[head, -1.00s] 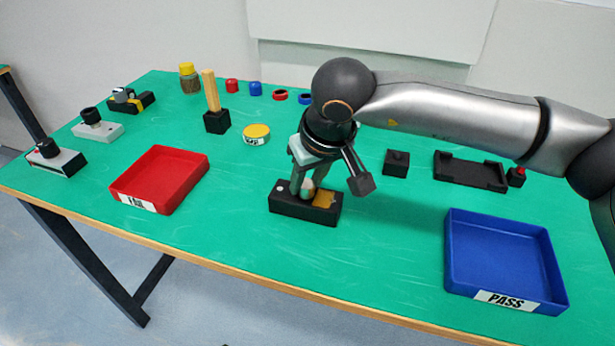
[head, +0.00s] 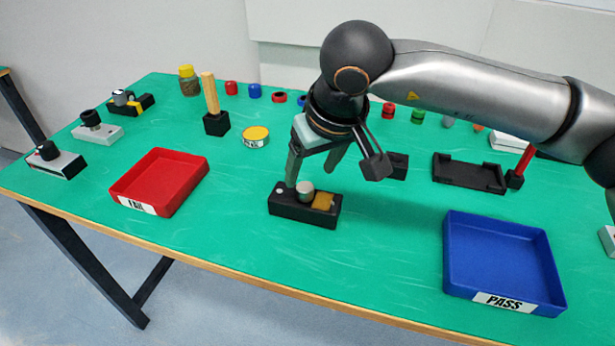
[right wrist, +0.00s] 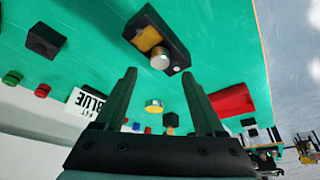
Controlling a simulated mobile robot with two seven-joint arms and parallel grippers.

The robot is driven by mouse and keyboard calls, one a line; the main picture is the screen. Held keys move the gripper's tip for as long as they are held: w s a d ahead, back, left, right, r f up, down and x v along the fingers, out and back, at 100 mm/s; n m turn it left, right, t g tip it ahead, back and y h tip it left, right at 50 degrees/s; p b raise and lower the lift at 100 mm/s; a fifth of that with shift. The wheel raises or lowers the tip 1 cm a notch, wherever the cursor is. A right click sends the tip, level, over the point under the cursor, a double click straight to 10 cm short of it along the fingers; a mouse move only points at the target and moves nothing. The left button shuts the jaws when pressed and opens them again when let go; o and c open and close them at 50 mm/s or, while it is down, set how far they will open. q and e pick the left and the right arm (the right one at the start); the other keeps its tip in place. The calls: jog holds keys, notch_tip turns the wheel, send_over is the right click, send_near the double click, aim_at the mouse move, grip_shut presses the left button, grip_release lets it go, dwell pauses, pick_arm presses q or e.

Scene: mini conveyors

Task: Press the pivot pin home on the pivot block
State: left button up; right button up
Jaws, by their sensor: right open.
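The pivot block (head: 290,210) is a low black block near the table's front middle, with a yellow-orange patch and a small white dot on top. The pivot pin (head: 305,188) appears as a pale grey cylinder standing upright in it, its top showing above the block. The right wrist view also shows the block (right wrist: 178,45) and the round pin end (right wrist: 160,58). My right gripper (head: 312,176) is open and empty, just above and behind the block. Its fingers (right wrist: 160,82) are spread wide in the wrist view. My left gripper is out of view.
A red FAIL tray (head: 137,203) lies left and a blue PASS tray (head: 452,262) right. Behind the block stand a yellow-topped tin (head: 256,134) and a wooden-handled tool (head: 211,95). A black cradle (head: 468,172) lies back right. Green mat around the block is clear.

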jog(key=v, duration=0.7)
jog(key=shift+r+p, duration=0.25)
jog(key=shift+p, duration=0.05)
jog(key=shift+s+d, duration=0.1)
jog(key=shift+s, duration=0.05)
